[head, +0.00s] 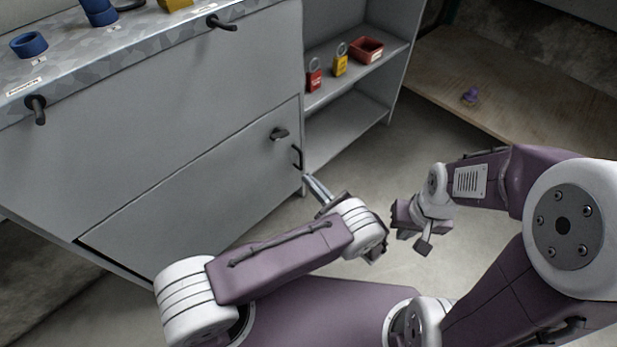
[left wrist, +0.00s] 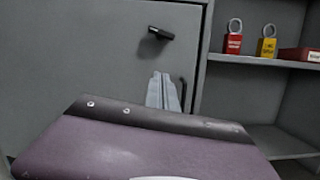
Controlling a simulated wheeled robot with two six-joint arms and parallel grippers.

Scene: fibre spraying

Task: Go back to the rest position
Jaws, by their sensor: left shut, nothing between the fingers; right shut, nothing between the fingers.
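My left gripper (head: 318,190) is shut and empty in the head view. Its fingers point toward the grey cabinet, near the lower right corner of the cabinet front. In the left wrist view its closed fingers (left wrist: 163,92) show in front of the cabinet door, beside a dark handle. My right gripper (head: 408,218) is shut and empty, to the right of the left one and above the floor. Its fingertips are small and partly hidden in the head view.
The grey cabinet (head: 170,130) has dark handles and blue parts on top. A side shelf (head: 345,72) holds a red padlock (head: 314,76), a yellow padlock (head: 340,62) and a red bin (head: 366,50). Floor between is clear.

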